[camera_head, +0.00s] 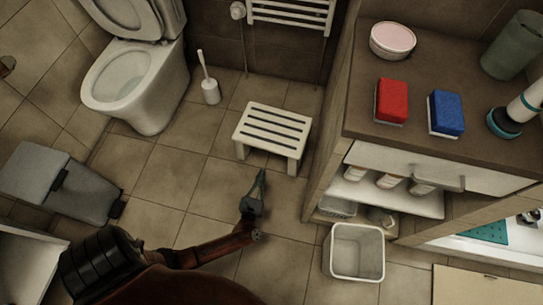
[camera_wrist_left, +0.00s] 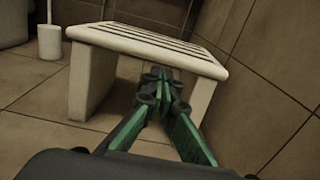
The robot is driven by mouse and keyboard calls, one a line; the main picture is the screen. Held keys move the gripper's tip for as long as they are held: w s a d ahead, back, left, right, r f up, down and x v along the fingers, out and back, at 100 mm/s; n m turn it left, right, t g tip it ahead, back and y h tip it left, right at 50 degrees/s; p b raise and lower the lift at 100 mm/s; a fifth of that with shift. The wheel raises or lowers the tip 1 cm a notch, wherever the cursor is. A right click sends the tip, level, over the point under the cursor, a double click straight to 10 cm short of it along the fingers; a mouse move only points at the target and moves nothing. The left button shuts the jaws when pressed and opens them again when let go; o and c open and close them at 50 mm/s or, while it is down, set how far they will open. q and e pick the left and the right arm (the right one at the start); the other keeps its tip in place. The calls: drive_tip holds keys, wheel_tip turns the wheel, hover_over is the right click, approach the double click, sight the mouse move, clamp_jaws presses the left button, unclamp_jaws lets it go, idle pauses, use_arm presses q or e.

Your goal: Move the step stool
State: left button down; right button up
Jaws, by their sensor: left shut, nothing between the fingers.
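The step stool (camera_head: 272,130) is white with a slatted top and stands upright on the tiled floor, in the middle of the head view. In the left wrist view the stool (camera_wrist_left: 92,85) fills the upper middle, with its slatted top and two side legs showing. My left gripper (camera_head: 261,176) is at the near side of the stool, low over the floor. Its green fingers (camera_wrist_left: 158,76) are shut and empty, with the tips in front of the opening under the stool's top. I cannot tell whether they touch the stool. My right gripper is not in view.
A toilet (camera_head: 136,85) and a toilet brush (camera_head: 210,90) stand left of the stool. A cabinet (camera_head: 440,150) stands close on its right, with an empty-looking bin (camera_head: 356,252) in front. A grey pedal bin (camera_head: 62,183) is at the left. Floor left of the stool is clear.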

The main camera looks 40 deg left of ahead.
sight(269, 151)
use_arm(q)
drive_tip(key=b+x, duration=0.1)
drive_tip(key=x, duration=0.3)
drive_tip(key=b+x, duration=0.1)
drive_tip(key=x, duration=0.4)
drive_tip(key=shift+f+b, duration=0.2)
drive_tip(key=shift+b, duration=0.1)
drive_tip(key=shift+w+a+r, duration=0.15)
drive_tip(key=shift+w+a, duration=0.15)
drive_tip(key=shift+w, duration=0.1)
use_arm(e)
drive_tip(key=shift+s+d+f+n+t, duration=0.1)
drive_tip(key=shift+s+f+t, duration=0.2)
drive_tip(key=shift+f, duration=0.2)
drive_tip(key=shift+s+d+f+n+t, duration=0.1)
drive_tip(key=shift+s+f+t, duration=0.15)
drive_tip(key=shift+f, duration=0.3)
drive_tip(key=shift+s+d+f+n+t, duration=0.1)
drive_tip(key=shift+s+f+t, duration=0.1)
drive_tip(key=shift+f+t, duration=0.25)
